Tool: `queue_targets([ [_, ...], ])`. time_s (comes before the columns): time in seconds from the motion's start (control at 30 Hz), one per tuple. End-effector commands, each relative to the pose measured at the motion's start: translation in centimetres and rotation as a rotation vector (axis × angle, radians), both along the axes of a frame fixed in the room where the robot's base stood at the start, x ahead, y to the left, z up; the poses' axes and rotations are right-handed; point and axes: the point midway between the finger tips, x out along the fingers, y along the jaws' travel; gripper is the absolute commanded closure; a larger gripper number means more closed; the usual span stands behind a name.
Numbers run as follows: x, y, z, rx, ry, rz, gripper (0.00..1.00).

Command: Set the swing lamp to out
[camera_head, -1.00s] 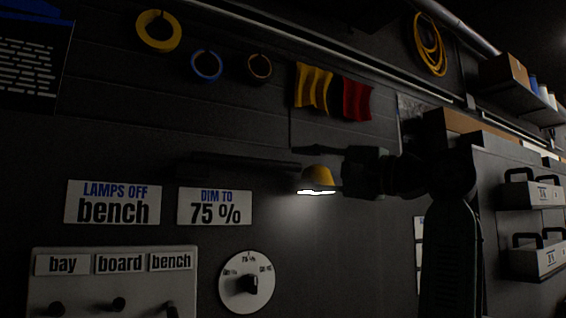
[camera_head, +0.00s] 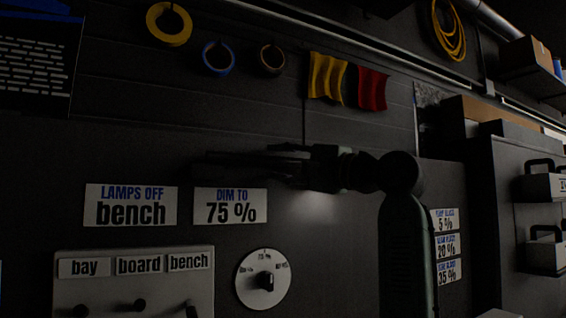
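The swing lamp's dark arm (camera_head: 212,160) runs level along the wall above the signs. Its yellow head is not visible now; my gripper and wrist cover that area. A pale glow lies on the wall just below my wrist, so the lamp appears lit. My gripper (camera_head: 250,160) points left across the lamp arm and overlaps it in view. Whether it touches the lamp is unclear.
Below left are a "LAMPS OFF bench" sign (camera_head: 131,205), a "DIM TO 75 %" sign (camera_head: 230,206), a switch panel (camera_head: 135,285) and a round dial (camera_head: 263,280). Tape rolls (camera_head: 168,24) hang above. Drawers and shelves stand at the right.

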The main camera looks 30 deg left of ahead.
Motion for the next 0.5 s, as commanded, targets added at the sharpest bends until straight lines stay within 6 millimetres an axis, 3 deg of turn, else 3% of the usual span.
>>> queue_targets([
  [0.5,-0.03,-0.04,0.02,0.000,-0.001,0.000,1.00],
])
